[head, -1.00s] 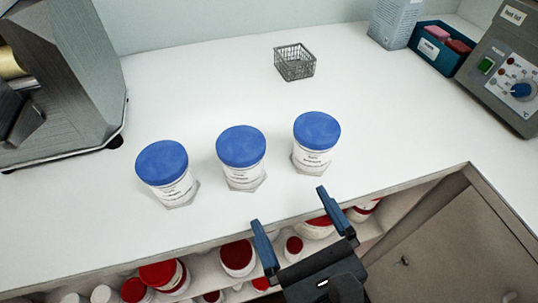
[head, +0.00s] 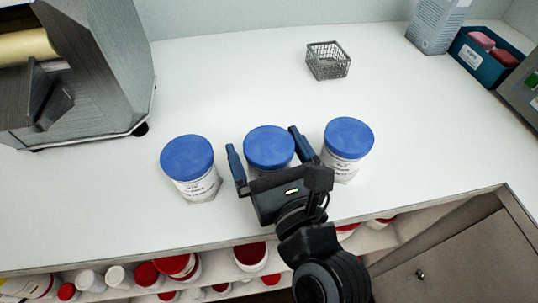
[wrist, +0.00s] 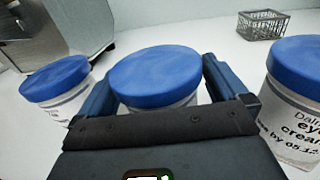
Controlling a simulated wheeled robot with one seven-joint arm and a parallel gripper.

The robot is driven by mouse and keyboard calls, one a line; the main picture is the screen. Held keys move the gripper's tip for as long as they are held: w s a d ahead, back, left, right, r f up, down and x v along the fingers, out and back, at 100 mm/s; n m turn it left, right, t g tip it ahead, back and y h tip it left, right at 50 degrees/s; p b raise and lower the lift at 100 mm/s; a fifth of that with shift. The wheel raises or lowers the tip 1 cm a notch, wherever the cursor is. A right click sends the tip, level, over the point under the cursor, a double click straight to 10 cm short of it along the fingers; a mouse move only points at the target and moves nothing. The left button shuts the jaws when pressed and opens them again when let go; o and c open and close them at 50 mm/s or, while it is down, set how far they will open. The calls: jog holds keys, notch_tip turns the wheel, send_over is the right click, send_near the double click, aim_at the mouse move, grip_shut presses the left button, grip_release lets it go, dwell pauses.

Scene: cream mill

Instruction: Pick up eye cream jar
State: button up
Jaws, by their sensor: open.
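Three white jars with blue lids stand upright in a row on the white counter. The right jar (head: 347,146) has a label that reads "eye cream" in the wrist view (wrist: 292,115), so it is the eye cream jar. My gripper (head: 263,143) is open, with its fingers on either side of the middle jar (head: 269,146), to the left of the eye cream jar. The middle jar's lid (wrist: 155,75) shows between the fingers in the wrist view; its label is hidden. The left jar (head: 190,166) stands outside the left finger; its label is too small to read.
A wire basket (head: 328,62) stands on the counter behind the jars. A grey machine (head: 98,75) is at the left. A blue bin (head: 478,58) and a carton (head: 436,25) are at the back right.

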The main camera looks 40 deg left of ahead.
jog(key=shift+w+a, duration=0.15)
jog(key=shift+a, duration=0.05)
jog(key=shift+c, duration=0.5)
jog(key=c, duration=1)
